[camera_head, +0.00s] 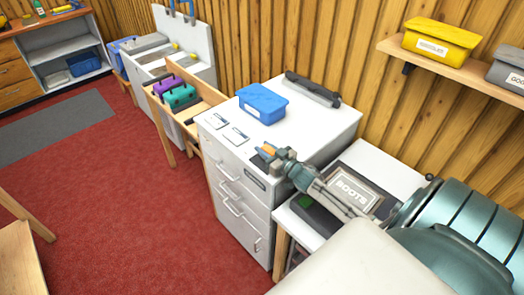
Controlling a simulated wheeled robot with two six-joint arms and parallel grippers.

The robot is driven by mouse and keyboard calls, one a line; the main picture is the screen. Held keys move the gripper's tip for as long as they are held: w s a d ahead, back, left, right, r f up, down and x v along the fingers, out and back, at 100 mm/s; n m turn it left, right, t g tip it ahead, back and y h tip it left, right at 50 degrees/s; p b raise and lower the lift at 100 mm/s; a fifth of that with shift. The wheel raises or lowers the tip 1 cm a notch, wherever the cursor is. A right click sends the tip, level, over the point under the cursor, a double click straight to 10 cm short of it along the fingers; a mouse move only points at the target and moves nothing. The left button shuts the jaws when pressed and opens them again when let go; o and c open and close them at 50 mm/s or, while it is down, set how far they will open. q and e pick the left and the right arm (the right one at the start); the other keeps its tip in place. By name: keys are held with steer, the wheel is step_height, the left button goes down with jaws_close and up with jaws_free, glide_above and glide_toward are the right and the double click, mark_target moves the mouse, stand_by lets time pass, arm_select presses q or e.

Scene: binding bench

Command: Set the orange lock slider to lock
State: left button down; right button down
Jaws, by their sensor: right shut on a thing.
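The orange lock slider (267,149) shows as a small orange patch at the front right part of the white cabinet (325,125). My right gripper (267,153) reaches in from the right, low over the cabinet's top edge, and its fingers are shut on the orange slider. The fingers cover most of the slider and whatever it runs in, so I cannot read its setting. My left gripper is not in view.
A blue bin (262,103) and a dark bar (313,90) sit on the cabinet top, with two white cards (236,135) near its left edge. A "ROOTS" board (357,188) lies on the table at right. Red floor (130,200) is open at left.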

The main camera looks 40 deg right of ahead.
mark_target(272, 153)
steer(key=c, duration=1.5)
jaws_free()
steer(key=shift+d, duration=0.1)
steer(key=o, duration=0.4)
steer(key=shift+d, duration=0.2)
steer(key=shift+f, duration=0.1)
steer(key=shift+s+b, duration=0.3)
steer(key=shift+s, duration=0.2)
steer(key=shift+s+f+b, duration=0.1)
steer(key=shift+s+b, duration=0.3)
steer(key=shift+s, duration=0.55)
arm_select(q)
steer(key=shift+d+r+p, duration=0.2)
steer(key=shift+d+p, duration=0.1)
steer(key=shift+p, duration=0.6)
arm_select(e)
steer(key=s, duration=0.5)
steer(key=s+d, duration=0.1)
steer(key=s, duration=0.1)
steer(key=shift+s, duration=0.4)
steer(key=shift+a, duration=0.1)
